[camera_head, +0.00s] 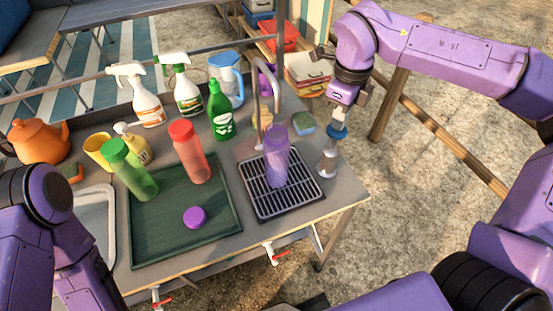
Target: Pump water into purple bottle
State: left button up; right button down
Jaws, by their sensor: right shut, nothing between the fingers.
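The purple bottle (276,162) is translucent and stands upright and uncapped on the black drain grate (261,208), by the curved metal tap (278,86). A hand pump (327,163) with a blue top stands at the counter's right edge, right of the bottle. My right gripper (339,124) is shut and empty, at the pump's blue top and partly hiding it; whether it touches cannot be told. A purple cap (194,217) lies on the dark green tray (215,244). My left arm comes in at the lower left; its gripper is out of view.
Green (127,168) and red (189,151) bottles stand on the tray. Spray bottles (144,95), a green soap bottle (220,112), an orange kettle (38,141) and a yellow cup (98,151) stand behind and left. Red-handled valves (274,254) stick out from the front edge.

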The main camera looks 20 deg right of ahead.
jog(key=shift+s+f+b, duration=0.1)
jog(key=shift+f+b, duration=0.85)
jog(key=shift+f, duration=1.05)
notch_tip(320, 180, up, 5)
jog(key=p, duration=0.5)
jog(key=shift+f, duration=0.35)
